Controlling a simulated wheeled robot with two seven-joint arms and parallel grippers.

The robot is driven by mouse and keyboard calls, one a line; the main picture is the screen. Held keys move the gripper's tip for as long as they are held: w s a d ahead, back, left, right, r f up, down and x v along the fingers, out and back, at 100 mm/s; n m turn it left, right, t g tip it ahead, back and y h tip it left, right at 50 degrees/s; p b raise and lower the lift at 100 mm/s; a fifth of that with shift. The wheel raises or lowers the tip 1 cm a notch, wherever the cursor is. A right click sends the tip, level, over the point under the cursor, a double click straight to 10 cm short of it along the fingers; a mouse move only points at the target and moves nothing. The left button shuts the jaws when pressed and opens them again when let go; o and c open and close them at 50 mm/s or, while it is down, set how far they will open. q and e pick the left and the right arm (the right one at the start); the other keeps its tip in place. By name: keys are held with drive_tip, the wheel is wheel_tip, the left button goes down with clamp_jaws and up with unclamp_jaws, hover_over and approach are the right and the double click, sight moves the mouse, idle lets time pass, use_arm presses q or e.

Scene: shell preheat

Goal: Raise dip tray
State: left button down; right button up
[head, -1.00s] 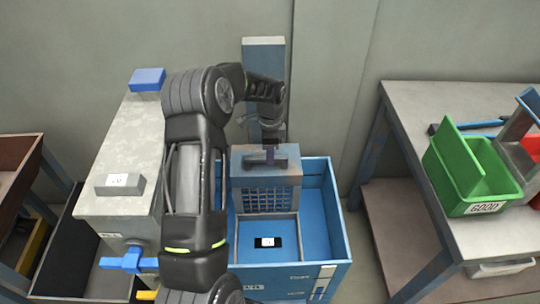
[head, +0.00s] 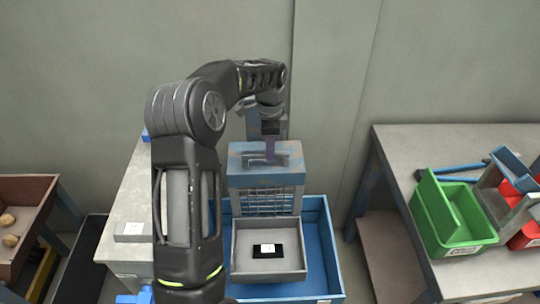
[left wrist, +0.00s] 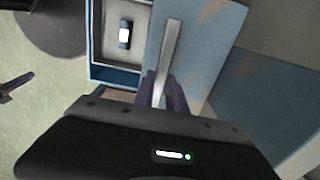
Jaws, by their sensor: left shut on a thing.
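The dip tray is a shallow grey tray (head: 240,245) with a mesh back (head: 265,203) under a worn blue-grey top block (head: 240,178). A black piece with a white label (head: 267,251) lies in the tray. My left gripper (head: 269,149) comes down from above and is shut on the bar handle (head: 285,161) of the block. In the left wrist view its purple fingers (left wrist: 160,92) close around the pale handle bar (left wrist: 170,45). The tray hangs level over the blue tank (head: 318,225), high against its rim. My right gripper is out of view.
A grey labelled housing (head: 128,210) stands close on the left, partly behind my arm. A brown bin (head: 30,195) is at far left. On the right, a table (head: 400,150) holds a green bin (head: 440,215), red bins and a blue-handled tool (head: 455,170).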

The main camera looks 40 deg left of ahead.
use_arm(q)
drive_tip(key=shift+w+a+r, duration=0.1)
drive_tip(key=shift+w+r, duration=0.05)
drive_tip(key=shift+r, duration=0.75)
drive_tip(key=c, duration=1.5)
unclamp_jaws()
drive_tip(key=shift+r, duration=0.1)
drive_tip(key=shift+o, duration=0.7)
wheel_tip(320, 180, up, 8)
drive_tip(key=shift+f, duration=0.25)
